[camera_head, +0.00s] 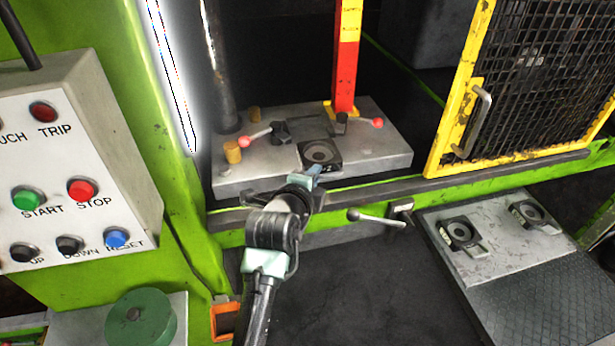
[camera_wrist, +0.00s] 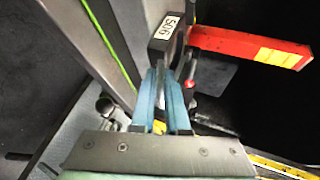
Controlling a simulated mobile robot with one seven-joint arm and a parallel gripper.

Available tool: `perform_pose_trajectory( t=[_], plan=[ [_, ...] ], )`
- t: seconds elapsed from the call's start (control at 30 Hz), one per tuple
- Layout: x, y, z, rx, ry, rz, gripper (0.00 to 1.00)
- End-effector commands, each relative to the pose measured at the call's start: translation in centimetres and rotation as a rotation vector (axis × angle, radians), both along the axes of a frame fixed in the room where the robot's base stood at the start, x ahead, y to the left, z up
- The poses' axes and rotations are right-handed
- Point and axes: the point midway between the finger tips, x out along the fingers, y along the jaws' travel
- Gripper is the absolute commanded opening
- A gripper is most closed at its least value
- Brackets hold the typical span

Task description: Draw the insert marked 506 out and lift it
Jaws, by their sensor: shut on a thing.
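The insert marked 506 is a dark block with a round ring face; it sits at the front of the grey die bed (camera_head: 380,155) in the head view, where the insert (camera_head: 320,152) shows just beyond my gripper (camera_head: 312,178). In the wrist view its white 506 label (camera_wrist: 169,26) is readable on the dark insert (camera_wrist: 158,48). My gripper's blue fingers (camera_wrist: 167,98) are shut on part of the insert, seemingly its handle, which they largely hide. I cannot tell whether the insert touches the bed.
Red-knobbed clamp levers (camera_head: 258,138) stand on the bed, beside a red and yellow post (camera_head: 347,60). A yellow mesh guard (camera_head: 530,80) is at the right. Two similar inserts (camera_head: 462,233) lie on a grey side table (camera_head: 500,262). A lever (camera_head: 378,218) projects from the green front rail.

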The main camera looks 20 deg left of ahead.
Motion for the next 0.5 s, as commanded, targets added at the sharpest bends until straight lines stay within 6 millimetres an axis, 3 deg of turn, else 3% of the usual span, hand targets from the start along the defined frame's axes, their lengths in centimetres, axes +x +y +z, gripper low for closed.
perform_pose_trajectory(
  t=[0.47,0.5],
  plan=[
    [0.17,-0.44,-0.08,-0.001,0.002,-0.003,0.00],
    [0.17,-0.44,-0.08,-0.001,0.002,-0.003,0.17]
  ],
)
